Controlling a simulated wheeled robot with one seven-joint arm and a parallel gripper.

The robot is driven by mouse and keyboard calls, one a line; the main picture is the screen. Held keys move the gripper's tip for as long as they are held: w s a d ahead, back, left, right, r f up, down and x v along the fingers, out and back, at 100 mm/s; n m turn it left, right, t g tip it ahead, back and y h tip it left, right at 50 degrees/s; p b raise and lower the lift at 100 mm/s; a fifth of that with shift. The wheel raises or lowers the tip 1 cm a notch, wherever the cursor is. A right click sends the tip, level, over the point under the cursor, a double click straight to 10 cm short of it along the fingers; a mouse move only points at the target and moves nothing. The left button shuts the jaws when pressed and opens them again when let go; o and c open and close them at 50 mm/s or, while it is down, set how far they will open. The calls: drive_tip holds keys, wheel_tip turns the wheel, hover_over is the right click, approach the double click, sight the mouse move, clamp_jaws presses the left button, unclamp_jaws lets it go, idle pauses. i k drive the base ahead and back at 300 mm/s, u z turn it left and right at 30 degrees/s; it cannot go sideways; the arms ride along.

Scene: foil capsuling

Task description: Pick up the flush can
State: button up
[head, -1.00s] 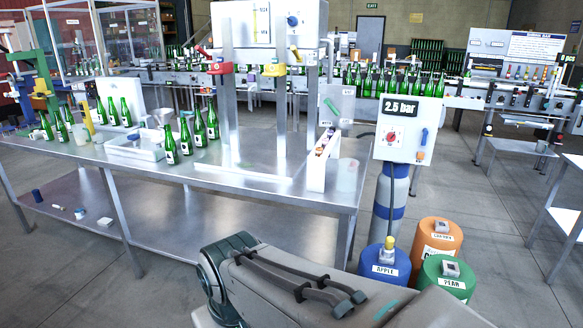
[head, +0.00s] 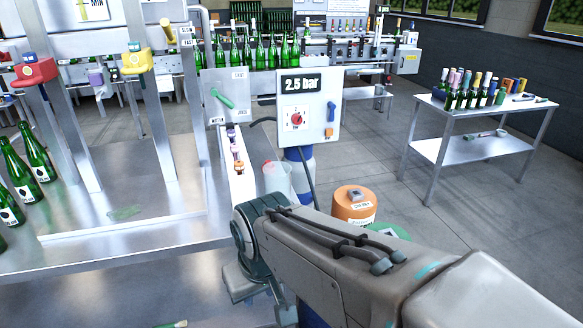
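I cannot make out a thing marked as the flush can. An orange container (head: 355,206) with a label and a small grey fitting on top stands on the floor right of the table. A green container (head: 392,231) is mostly hidden behind my arm, and only a sliver of a blue one (head: 311,316) shows below it. A clear tub (head: 277,179) with a red mark is beside the white rack. My arm crosses the lower right; its gripper is not visible.
The steel table (head: 140,285) fills the lower left, with green bottles (head: 35,158) at its left. The 2.5 bar panel (head: 308,108) stands upright behind my arm. A side table (head: 425,102) with bottles is at the right. Open floor lies between.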

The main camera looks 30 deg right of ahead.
sight(277, 174)
drive_tip(key=z, duration=0.9)
drive_tip(key=i, duration=0.9)
drive_tip(key=z, duration=0.65)
